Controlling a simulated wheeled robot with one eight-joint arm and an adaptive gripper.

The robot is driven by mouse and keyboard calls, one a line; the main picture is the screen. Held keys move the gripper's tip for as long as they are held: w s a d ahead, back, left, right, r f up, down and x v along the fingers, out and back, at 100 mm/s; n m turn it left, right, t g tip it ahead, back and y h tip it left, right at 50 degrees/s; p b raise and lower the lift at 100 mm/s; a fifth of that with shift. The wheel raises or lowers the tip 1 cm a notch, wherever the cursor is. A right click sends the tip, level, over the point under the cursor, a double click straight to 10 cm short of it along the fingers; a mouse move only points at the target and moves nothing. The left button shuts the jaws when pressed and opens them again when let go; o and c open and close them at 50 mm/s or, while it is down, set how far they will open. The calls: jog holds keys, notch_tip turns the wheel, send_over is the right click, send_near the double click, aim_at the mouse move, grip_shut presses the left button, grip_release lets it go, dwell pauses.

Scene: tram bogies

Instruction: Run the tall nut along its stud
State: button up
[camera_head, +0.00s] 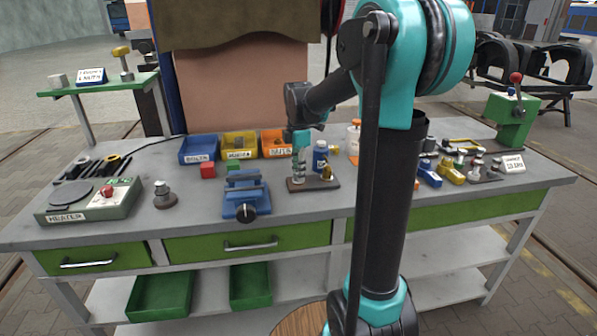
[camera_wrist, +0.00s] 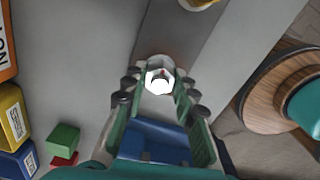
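A pale, bright hexagonal nut (camera_wrist: 160,80) stands on a dark plate (camera_wrist: 195,40) in the wrist view, with what looks like a stud end at its centre. My gripper (camera_wrist: 160,90) points down, with one finger on each side of the nut. A gap shows between the nut and each finger, so it looks open. In the head view my gripper (camera_head: 299,178) is low over the left part of the plate (camera_head: 318,187) and hides the nut there. A brass-coloured piece (camera_head: 327,173) stands on the plate to the right; its edge shows in the wrist view (camera_wrist: 200,3).
A blue vise (camera_head: 245,196) is left of the plate. A blue bottle (camera_head: 320,156) stands close behind. Blue, yellow (camera_head: 239,144) and orange bins line the back. Green and red blocks (camera_head: 208,170) lie behind the vise. The bench front right of the plate is partly hidden by my arm.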

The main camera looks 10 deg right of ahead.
grip_shut()
jog(key=shift+m, duration=0.4)
